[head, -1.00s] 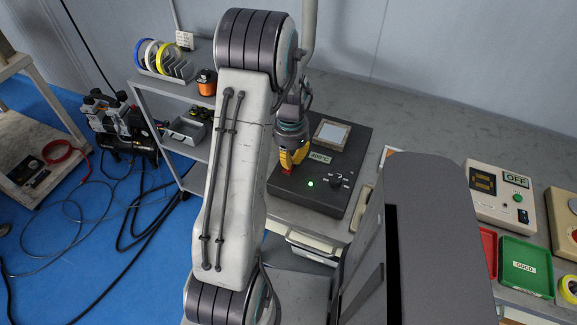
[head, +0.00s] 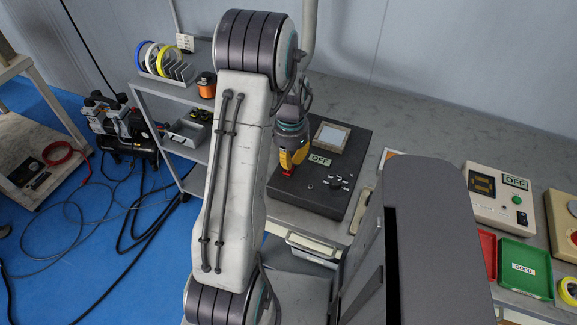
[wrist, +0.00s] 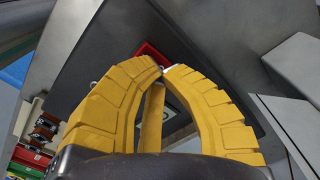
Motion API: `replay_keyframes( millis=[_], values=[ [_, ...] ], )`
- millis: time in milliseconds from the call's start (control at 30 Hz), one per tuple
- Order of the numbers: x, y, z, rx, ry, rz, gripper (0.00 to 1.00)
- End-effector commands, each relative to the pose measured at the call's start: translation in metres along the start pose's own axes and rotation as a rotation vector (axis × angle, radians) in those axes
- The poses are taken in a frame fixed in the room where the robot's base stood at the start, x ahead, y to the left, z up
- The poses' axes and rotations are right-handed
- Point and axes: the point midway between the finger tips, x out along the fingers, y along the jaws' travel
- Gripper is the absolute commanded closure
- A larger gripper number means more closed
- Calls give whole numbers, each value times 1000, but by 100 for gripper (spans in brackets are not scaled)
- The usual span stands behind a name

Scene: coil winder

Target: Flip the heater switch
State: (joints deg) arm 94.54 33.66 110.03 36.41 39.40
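The heater unit is a dark box (head: 311,201) on the bench in the head view. Its display (head: 320,160) reads OFF, and no green lamp is lit. A light square plate (head: 332,137) is at its back. A red switch (head: 288,171) is at its left side; it also shows in the wrist view (wrist: 150,51), just beyond the fingertips. My gripper (head: 289,168) has yellow fingers and is right at the switch. In the wrist view its fingertips (wrist: 163,69) come together with nothing seen between them. Part of the switch is hidden by the fingers; I cannot tell whether they touch it.
To the right are a beige control box (head: 490,207) reading OFF, a green tray (head: 524,262) labelled GOOD and a red tray (head: 487,249). A shelf with coloured spools (head: 165,62) stands at the left. The bench behind the heater is clear.

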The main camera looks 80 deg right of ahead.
Motion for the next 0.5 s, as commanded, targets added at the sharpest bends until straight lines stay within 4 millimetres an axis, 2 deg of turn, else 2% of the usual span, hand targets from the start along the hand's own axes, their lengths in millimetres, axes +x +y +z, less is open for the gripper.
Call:
replay_keyframes(
  millis=[33,500],
  values=[
    [-7,0,0,0,1,-1,100],
    [-40,0,0,0,1,-1,100]
  ],
)
